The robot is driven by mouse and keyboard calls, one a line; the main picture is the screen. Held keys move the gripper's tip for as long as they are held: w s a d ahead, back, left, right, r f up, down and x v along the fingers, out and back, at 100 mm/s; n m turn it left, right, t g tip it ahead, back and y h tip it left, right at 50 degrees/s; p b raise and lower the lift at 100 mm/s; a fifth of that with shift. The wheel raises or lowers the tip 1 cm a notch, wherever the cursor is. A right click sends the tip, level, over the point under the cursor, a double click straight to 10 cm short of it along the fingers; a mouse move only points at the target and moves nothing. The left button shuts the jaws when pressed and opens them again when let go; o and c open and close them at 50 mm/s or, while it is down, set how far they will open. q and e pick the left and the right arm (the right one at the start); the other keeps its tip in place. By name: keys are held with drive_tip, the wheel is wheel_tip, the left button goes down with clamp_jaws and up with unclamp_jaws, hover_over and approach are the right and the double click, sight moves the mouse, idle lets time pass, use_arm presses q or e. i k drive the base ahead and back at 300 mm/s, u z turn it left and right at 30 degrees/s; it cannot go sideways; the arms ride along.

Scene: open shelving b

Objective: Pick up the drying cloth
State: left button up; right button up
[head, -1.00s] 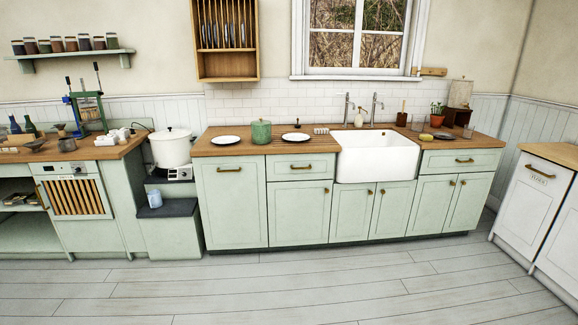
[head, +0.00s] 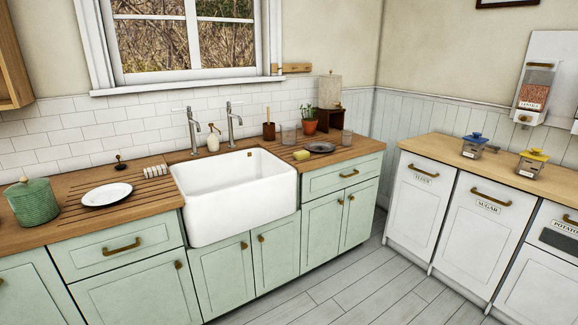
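I cannot make out a drying cloth for certain in the head view. A wooden rail (head: 291,68) on the wall right of the window has nothing clearly hanging from it. A small white ridged item (head: 155,171) lies on the counter left of the sink, too small to identify. The white sink (head: 235,195) is set in the wooden counter (head: 68,192), and most of its floor is hidden or bare. Neither of my grippers is in view.
A green lidded pot (head: 33,201) and a white plate (head: 107,194) stand left of the sink. A yellow sponge (head: 302,155), dark plate (head: 320,147), glasses and potted plant (head: 309,122) stand right. White bins (head: 476,228) line the right. The floor (head: 345,275) is clear.

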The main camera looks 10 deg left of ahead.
sight(161, 170)
drive_tip(key=u, duration=0.4)
drive_tip(key=i, duration=1.8)
drive_tip(key=u, duration=0.95)
